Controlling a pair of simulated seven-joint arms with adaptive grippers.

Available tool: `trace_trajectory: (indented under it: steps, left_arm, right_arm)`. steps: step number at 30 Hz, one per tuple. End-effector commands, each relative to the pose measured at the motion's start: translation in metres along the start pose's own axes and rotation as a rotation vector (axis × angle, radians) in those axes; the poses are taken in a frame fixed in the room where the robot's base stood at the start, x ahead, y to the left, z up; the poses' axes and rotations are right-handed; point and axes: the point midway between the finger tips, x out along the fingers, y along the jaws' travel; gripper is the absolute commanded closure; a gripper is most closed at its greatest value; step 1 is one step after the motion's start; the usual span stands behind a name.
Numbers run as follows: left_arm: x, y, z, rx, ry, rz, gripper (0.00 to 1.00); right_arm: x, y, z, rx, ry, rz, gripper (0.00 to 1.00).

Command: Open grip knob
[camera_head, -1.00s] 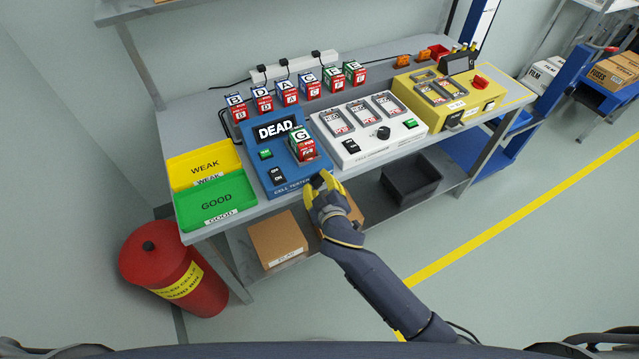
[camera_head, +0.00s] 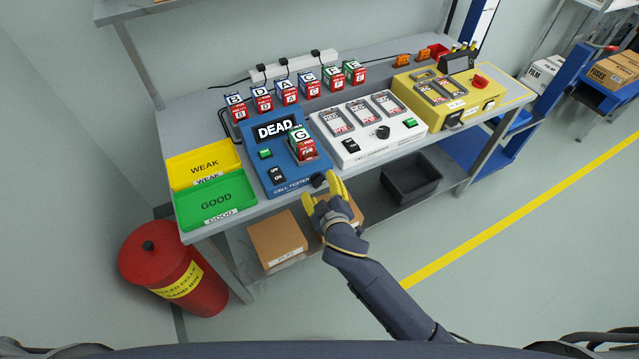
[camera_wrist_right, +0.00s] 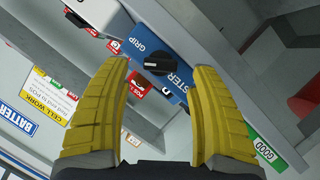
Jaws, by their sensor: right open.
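The grip knob (camera_head: 319,180) is a small black knob at the front right corner of the blue cell tester (camera_head: 290,184). In the right wrist view the black grip knob (camera_wrist_right: 158,63) shows beside the word GRIP, ahead of and between my yellow fingers. My right gripper (camera_head: 322,189) is open and empty, just in front of the knob and apart from it; its spread fingers (camera_wrist_right: 160,100) fill the sides of the wrist view. Cell G (camera_head: 303,147) sits in the tester, whose display reads DEAD. My left gripper is not in view.
A green GOOD tray (camera_head: 217,201) and yellow WEAK tray (camera_head: 204,164) lie left of the tester. A white charger (camera_head: 368,150) stands to its right. Several cells stand along the back. A red bin (camera_head: 160,265) stands at the table's left front.

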Motion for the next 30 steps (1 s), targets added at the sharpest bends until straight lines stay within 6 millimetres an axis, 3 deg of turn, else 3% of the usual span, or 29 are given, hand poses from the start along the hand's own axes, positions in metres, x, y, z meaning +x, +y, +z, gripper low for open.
trace_trajectory:
  steps: [6, 15, 21, 30]
  left_arm:
    - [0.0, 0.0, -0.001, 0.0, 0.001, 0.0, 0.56]
    - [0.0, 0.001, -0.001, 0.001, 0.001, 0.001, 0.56]
    - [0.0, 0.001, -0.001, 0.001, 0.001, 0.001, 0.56]
    - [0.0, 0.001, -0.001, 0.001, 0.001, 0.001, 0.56]
  right_arm:
    - [-0.041, 0.0, 0.0, 0.003, 0.0, -0.001, 0.38]
    - [-0.081, 0.0, 0.001, 0.0, -0.001, 0.0, 0.38]
    - [-0.093, 0.0, 0.0, 0.0, -0.001, 0.001, 0.38]
    - [-0.095, 0.001, 0.0, -0.001, -0.001, 0.001, 0.38]
